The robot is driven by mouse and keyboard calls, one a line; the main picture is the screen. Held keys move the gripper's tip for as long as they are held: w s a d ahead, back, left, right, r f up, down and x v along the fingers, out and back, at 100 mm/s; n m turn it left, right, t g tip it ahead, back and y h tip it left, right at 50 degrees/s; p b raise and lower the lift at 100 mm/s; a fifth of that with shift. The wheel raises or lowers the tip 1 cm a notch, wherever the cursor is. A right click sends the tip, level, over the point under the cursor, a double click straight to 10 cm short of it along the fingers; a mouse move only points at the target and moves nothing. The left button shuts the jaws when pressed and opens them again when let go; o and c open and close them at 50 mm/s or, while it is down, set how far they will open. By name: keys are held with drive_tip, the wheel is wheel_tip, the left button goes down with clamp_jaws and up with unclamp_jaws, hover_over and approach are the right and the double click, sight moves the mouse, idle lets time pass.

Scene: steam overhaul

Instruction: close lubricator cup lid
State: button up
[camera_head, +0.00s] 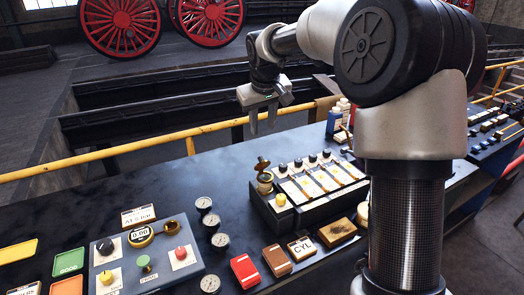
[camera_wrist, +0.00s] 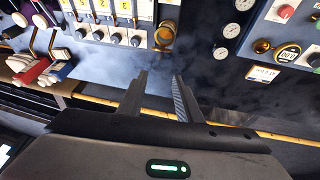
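The lubricator cup (camera_head: 265,181) is a small brass cup at the left end of a dark panel block on the bench. Its lid (camera_head: 262,163) stands raised above the rim, so the cup is open. In the wrist view the brass cup (camera_wrist: 166,34) shows near the top middle, beyond the fingertips. My gripper (camera_head: 262,126) hangs above and behind the cup in the head view, apart from it. In the wrist view my gripper (camera_wrist: 160,76) has its two fingers spread with nothing between them.
The block (camera_head: 310,208) beside the cup carries a yellow knob (camera_head: 281,199) and a row of dark knobs and labelled sliders. Blue and white bottles (camera_head: 336,118) stand at the back. Gauges (camera_head: 220,240) lie left of the block. A yellow rail (camera_head: 100,154) runs behind the bench.

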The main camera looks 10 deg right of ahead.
sight(261, 158)
drive_tip(key=p+x, duration=0.1)
drive_tip(key=x, duration=1.6)
drive_tip(key=shift+f, duration=0.2)
clamp_jaws()
